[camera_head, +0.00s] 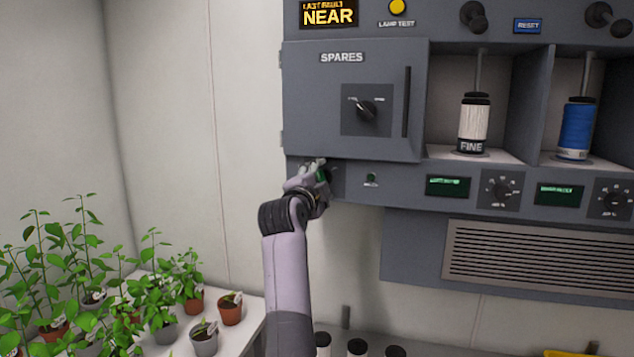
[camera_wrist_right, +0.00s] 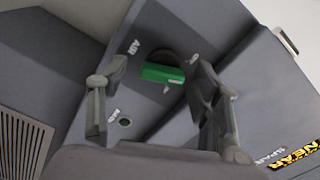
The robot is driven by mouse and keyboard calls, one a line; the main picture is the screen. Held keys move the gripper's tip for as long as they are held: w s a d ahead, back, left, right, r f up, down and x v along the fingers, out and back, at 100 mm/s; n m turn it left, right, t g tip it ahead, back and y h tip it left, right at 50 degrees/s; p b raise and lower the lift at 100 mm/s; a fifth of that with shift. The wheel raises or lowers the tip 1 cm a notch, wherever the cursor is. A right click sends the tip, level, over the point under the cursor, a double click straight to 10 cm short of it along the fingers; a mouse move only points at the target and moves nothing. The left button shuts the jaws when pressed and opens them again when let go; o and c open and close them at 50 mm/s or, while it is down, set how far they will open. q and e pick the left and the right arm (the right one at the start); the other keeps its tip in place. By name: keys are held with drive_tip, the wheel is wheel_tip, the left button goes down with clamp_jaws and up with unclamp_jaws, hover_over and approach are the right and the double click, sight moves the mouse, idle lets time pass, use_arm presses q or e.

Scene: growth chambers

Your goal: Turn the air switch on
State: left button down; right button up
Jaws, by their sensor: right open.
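The air switch (camera_wrist_right: 163,73) is a green bar handle on a dark round base, on a grey panel marked AIR. My right gripper (camera_wrist_right: 155,92) is open, with one finger on each side of the green handle in the wrist view and nothing held. I cannot tell whether either finger touches it. In the head view my right gripper (camera_head: 318,175) is at the lower left of the panel, below the SPARES door, and hides most of the switch. My left gripper is not in view.
The grey SPARES door (camera_head: 340,115) with a rotary knob (camera_head: 366,109) juts out just above my right gripper. A small green lamp (camera_head: 371,177) is to its right. Spools (camera_head: 473,123) stand in bays further right. Potted plants (camera_head: 170,285) fill the bench at lower left.

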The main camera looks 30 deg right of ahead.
drive_tip(key=shift+s+r, duration=0.25)
drive_tip(key=shift+s, duration=0.2)
drive_tip(key=shift+c, duration=0.5)
drive_tip(key=shift+w+f, duration=0.1)
drive_tip(key=shift+w, duration=0.1)
drive_tip(key=c, duration=0.8)
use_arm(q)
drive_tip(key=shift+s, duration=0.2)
use_arm(e)
drive_tip(key=shift+c, duration=1.4)
